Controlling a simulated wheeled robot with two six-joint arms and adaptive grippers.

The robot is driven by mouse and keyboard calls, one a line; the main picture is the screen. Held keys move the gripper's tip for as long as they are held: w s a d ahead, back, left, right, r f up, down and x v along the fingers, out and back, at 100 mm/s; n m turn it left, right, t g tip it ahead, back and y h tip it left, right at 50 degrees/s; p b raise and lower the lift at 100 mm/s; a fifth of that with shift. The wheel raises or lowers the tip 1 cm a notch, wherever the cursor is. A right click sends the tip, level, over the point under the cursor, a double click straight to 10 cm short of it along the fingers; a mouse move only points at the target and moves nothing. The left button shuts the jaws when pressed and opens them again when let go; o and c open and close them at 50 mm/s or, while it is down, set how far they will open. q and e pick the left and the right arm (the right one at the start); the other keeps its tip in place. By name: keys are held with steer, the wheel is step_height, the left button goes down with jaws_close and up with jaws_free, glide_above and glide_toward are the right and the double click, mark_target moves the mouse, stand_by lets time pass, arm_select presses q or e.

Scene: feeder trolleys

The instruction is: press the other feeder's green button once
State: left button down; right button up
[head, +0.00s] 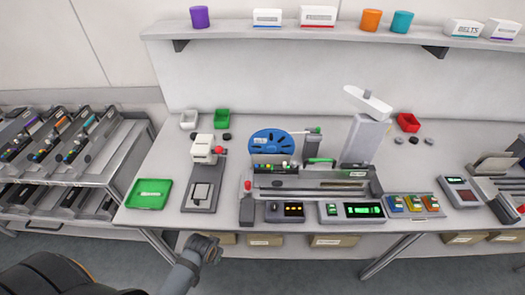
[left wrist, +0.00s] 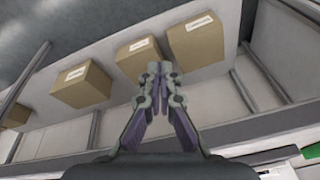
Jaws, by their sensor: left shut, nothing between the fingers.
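A feeder (head: 315,184) with a blue reel (head: 272,141) lies on the workbench in the head view, with small coloured buttons near the reel's foot. I cannot single out a green one. More feeders (head: 75,138) stand on the trolley at the left, with tiny coloured spots too small to tell apart. My left arm reaches in low, its wrist in front of the bench's front edge; its fingers cannot be made out there. In the left wrist view my left gripper (left wrist: 159,74) is shut and empty, with cardboard boxes (left wrist: 196,43) under the bench beyond it. My right gripper is not in view.
A green tray (head: 149,194), a press-like device (head: 201,185) and a green-lit display (head: 363,210) sit along the bench. A grey block with a white arm (head: 366,138) stands behind. A shelf (head: 330,34) runs along the wall. A floor gap separates trolley and bench.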

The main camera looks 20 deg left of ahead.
mark_target(260, 168)
arm_select(q)
steer(key=w+d+r+n+t+h+p, duration=0.1)
steer(key=w+d+r+h+p, duration=0.1)
steer(key=w+r, duration=0.6)
steer(key=w+d+r+n+t+h+p, duration=0.1)
steer(key=w+d+r+t+p, duration=0.1)
steer(key=w+r, duration=0.6)
steer(key=w+d+r+n+t+h+p, duration=0.1)
steer(key=w+r, duration=0.8)
steer(key=r, duration=0.9)
steer(key=d+t+h+p, duration=0.1)
steer(key=d+p, duration=0.1)
steer(key=d, duration=0.1)
steer(key=shift+d+r+h, duration=0.15)
steer(key=shift+r+h, duration=0.05)
steer(key=shift+h, duration=0.1)
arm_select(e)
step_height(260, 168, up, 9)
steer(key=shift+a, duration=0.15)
arm_select(q)
steer(key=shift+w, duration=0.15)
